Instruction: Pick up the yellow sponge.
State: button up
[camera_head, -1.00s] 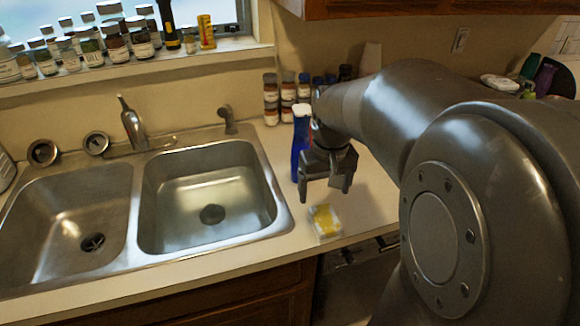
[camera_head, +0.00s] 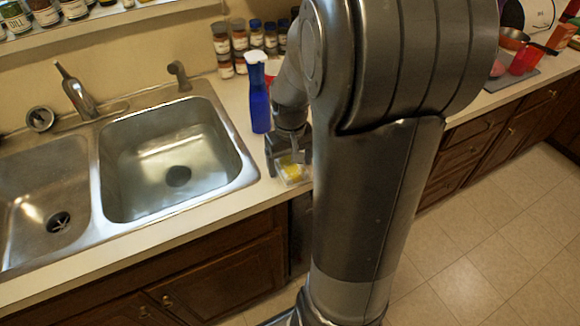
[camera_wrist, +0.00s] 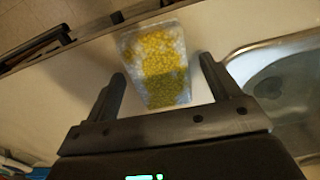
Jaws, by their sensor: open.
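The yellow sponge (camera_head: 292,170) lies on the counter right of the sink, near the front edge. In the wrist view it appears as a yellow block (camera_wrist: 158,62) with whitish, translucent-looking ends. My gripper (camera_head: 288,167) is low over the counter at the sponge. In the wrist view my gripper (camera_wrist: 162,85) is open, with one finger on each side of the sponge's near part and small gaps beside it. My arm hides some of the counter to the right in the head view.
A blue spray bottle (camera_head: 259,100) stands just behind my gripper. The metal sink (camera_head: 170,160) is close on the left. Several spice jars (camera_head: 240,45) stand against the wall. The counter's front edge is close to the sponge.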

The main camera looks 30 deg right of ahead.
jog(key=shift+f, duration=0.4)
jog(key=shift+c, duration=0.2)
jog(key=c, duration=1)
jog(key=shift+r, duration=0.1)
